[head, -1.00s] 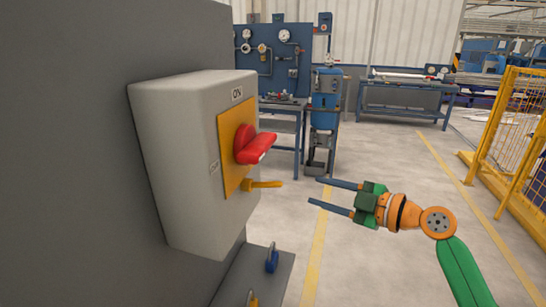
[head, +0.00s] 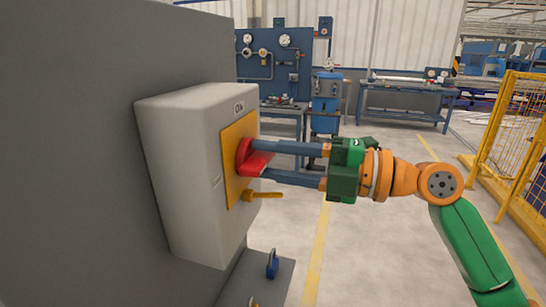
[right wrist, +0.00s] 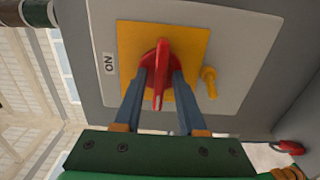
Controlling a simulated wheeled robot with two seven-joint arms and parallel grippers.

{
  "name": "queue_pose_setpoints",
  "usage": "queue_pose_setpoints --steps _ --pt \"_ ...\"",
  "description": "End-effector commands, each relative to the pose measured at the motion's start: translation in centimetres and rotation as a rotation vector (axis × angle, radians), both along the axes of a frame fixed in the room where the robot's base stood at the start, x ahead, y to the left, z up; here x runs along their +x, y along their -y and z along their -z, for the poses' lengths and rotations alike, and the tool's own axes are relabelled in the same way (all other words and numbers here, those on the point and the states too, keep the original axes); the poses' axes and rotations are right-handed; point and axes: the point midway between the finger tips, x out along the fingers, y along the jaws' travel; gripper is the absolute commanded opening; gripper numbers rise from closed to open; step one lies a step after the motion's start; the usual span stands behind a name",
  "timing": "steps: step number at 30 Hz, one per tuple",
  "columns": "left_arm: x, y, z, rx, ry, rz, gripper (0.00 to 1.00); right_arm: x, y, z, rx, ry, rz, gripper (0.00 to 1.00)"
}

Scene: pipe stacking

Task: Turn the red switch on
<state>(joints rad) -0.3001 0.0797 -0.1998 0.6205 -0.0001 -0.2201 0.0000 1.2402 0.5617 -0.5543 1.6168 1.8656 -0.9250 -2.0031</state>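The red switch (head: 257,163) sits on a yellow plate (head: 234,135) on the side of a grey-white box (head: 185,170). Its handle lies roughly level in the head view, with the ON label (head: 239,108) above it. My right gripper (head: 259,159) is open, with one finger above the handle and one below. In the right wrist view the red handle (right wrist: 161,75) stands between the two fingers (right wrist: 164,74), with a visible gap on each side. The fingertips are close to the switch's round base. My left gripper is not in view.
A yellow peg (head: 262,194) sticks out below the switch, close under the lower finger. A blue padlock (head: 272,264) stands on a grey ledge below the box. Yellow fencing (head: 515,140) is at the right, and workbenches stand far behind. The floor between is clear.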

Motion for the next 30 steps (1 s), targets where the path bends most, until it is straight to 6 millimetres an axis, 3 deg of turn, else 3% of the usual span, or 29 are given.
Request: queue_pose_setpoints --steps 1,3,4,17,30 --pt "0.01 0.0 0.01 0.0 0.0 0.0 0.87 0.01 0.01 0.01 0.0 0.0 0.0 0.23" --pt "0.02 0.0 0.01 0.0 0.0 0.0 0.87 0.01 0.03 0.01 0.0 0.0 0.0 0.04" --pt "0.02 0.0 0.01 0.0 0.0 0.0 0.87 0.01 0.03 0.01 0.0 -0.001 0.0 0.0" --pt "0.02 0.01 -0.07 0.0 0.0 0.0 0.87 0.01 0.01 -0.02 0.015 -0.043 0.0 0.0" --pt "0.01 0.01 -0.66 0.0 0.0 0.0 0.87 -0.03 -0.02 -0.05 0.12 -0.374 -0.002 0.0"
